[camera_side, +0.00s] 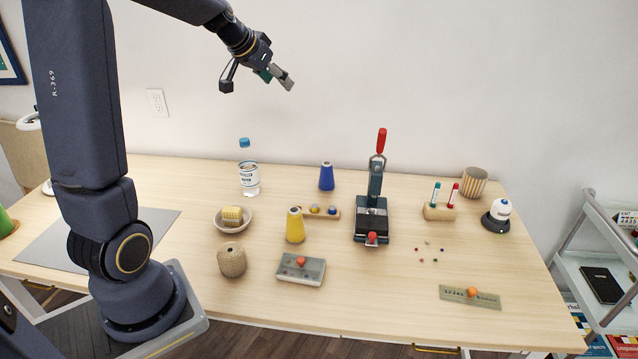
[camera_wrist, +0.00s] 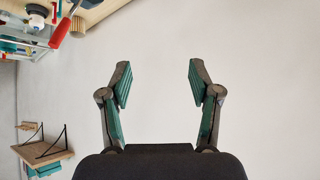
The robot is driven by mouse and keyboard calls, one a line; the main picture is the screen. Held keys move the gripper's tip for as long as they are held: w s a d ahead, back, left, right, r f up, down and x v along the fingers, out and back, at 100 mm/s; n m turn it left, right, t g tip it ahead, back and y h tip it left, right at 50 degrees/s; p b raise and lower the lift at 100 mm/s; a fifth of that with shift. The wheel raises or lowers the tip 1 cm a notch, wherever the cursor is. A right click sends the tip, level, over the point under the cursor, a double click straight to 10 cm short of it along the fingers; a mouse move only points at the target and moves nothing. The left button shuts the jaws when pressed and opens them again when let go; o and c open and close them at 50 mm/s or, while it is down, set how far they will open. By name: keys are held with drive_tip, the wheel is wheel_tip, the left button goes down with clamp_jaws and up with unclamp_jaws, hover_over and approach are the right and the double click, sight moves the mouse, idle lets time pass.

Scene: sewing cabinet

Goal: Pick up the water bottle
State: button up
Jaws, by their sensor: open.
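The water bottle (camera_side: 249,170) stands upright on the table in the side view. It is clear, with a blue cap and a white label with dark print. My gripper (camera_side: 288,82) is in the air above and to the right of the bottle, well apart from it. In the wrist view my gripper (camera_wrist: 160,85) shows two green-padded fingers spread wide with nothing between them. The bottle is not in the wrist view.
The wooden table (camera_side: 350,290) holds a bowl (camera_side: 233,226) in front of the bottle, a blue cone (camera_side: 327,176) to its right, a yellow cone (camera_side: 295,225), a twine spool (camera_side: 232,260) and a tall red-handled press (camera_side: 373,200). Bare tabletop lies left of the bottle.

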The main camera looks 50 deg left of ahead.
drive_tip(key=s+a+f+n+g+y, duration=0.1)
drive_tip(key=s+a+f+n+g, duration=0.2)
drive_tip(key=a+f, duration=0.7)
drive_tip(key=n, duration=0.1)
approach(247, 146)
drive_tip(key=w+a+f, duration=0.1)
drive_tip(key=a+f, duration=0.1)
drive_tip(key=f, duration=0.1)
drive_tip(key=w+a+f, duration=0.1)
drive_tip(key=shift+w+a+f, duration=0.2)
drive_tip(key=shift+w+f, duration=0.1)
drive_tip(key=shift+f, duration=0.05)
drive_tip(key=x, duration=0.6)
drive_tip(key=shift+d, duration=0.1)
clamp_jaws()
